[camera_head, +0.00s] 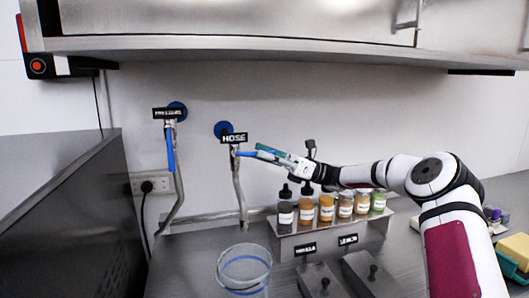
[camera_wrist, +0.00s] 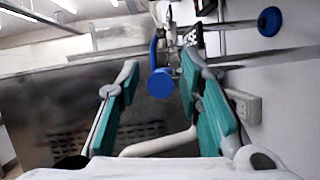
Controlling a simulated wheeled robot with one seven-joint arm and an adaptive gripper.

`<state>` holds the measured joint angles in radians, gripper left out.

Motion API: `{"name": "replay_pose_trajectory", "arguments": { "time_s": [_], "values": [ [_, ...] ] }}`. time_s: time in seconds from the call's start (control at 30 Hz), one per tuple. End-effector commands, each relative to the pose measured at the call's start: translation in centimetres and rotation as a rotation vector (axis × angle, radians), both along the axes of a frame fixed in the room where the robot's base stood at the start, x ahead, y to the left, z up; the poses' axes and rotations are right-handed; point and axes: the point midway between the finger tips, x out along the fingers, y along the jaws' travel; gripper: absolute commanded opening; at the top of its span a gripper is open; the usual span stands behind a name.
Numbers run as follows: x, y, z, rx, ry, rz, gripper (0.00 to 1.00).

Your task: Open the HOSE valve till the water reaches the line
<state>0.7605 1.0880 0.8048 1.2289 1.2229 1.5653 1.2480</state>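The HOSE label (camera_head: 234,138) is on the wall, with a metal valve and a pipe running down from it. The HOSE valve's blue handle (camera_head: 246,154) points right, toward my gripper (camera_head: 268,151). In the wrist view the handle's round blue end (camera_wrist: 160,83) faces me between the two teal fingers of my gripper (camera_wrist: 162,100). The fingers are spread apart, with visible gaps to the handle. A clear container (camera_head: 245,283) with blue bands stands below the pipe outlet. I cannot make out water in it or which band is the line.
Another labelled valve with a hanging blue handle (camera_head: 170,148) is to the left. Several small bottles (camera_head: 327,208) stand on a metal rack (camera_head: 335,229) below my arm. A steel shelf (camera_head: 270,44) overhangs above. A steel cabinet (camera_head: 75,215) is at the left.

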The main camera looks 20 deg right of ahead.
Motion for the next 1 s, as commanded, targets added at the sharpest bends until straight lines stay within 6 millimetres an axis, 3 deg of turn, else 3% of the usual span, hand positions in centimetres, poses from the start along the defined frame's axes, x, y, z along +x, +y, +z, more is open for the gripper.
{"name": "replay_pose_trajectory", "arguments": {
  "time_s": [0.37, 0.5, 0.53, 1.0],
  "values": [
    [0.07, 0.49, 0.18, 0.0, 0.0, 0.0, 0.33],
    [0.07, 0.48, 0.17, 0.0, 0.0, 0.0, 0.02],
    [0.07, 0.48, 0.17, 0.0, 0.0, 0.0, 0.0],
    [0.12, 0.46, -0.4, 0.058, 0.004, 0.0, 0.0]
  ]
}}
